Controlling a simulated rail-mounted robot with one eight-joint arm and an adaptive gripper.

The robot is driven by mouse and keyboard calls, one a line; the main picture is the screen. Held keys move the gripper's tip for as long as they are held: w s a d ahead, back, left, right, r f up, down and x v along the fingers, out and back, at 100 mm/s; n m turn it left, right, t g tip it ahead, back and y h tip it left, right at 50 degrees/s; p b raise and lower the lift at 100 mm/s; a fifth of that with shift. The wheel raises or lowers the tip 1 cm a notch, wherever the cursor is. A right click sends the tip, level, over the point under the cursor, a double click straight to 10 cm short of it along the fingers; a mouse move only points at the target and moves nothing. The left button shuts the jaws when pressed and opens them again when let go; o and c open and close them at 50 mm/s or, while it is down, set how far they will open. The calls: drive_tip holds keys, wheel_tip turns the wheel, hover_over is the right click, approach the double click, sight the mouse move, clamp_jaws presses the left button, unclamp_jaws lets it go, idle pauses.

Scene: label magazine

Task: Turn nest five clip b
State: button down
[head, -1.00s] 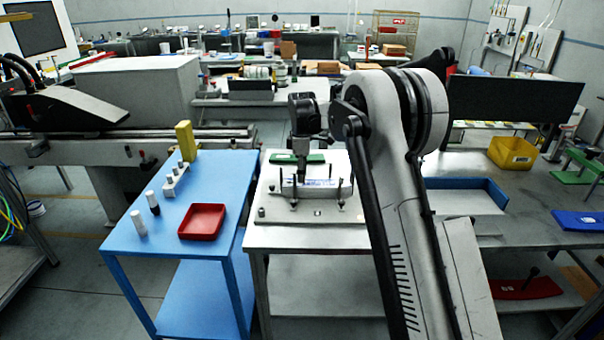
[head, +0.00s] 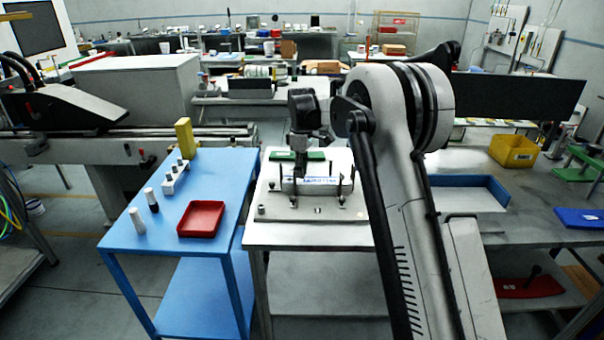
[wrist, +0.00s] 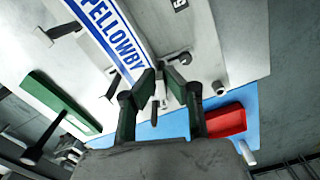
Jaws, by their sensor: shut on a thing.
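The pale fixture plate (head: 285,211) stands on a light table and carries a white label strip (head: 320,182) with blue lettering. Several dark clips on posts stand along the strip, such as one at upper left (wrist: 65,31). My gripper (head: 299,177) is over the left part of the fixture, pointing down. In the wrist view my gripper (wrist: 161,76) is shut on a small clip beside the strip's end. The fingers mostly hide that clip, and its letter cannot be read.
A green block (head: 312,155) lies behind the strip. Upright posts stand close around my gripper.

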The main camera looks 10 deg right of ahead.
sight(294, 173)
drive_tip(key=shift+s+a+m+b, duration=0.15)
drive_tip(key=shift+a+m+b, duration=0.5)
drive_tip(key=shift+m, duration=1.9)
drive_tip(key=shift+s+a+m+b, duration=0.25)
drive_tip(key=shift+m+b, duration=0.65)
drive_tip(key=shift+m, duration=1.6)
drive_tip(key=shift+s+a+m+b, duration=0.1)
drive_tip(key=shift+a+m+b, duration=0.55)
drive_tip(key=shift+m, duration=1.9)
drive_tip(key=c, duration=1.8)
unclamp_jaws()
drive_tip(key=shift+c, duration=0.2)
drive_tip(key=shift+r, duration=0.15)
wheel_tip(294, 173, up, 12)
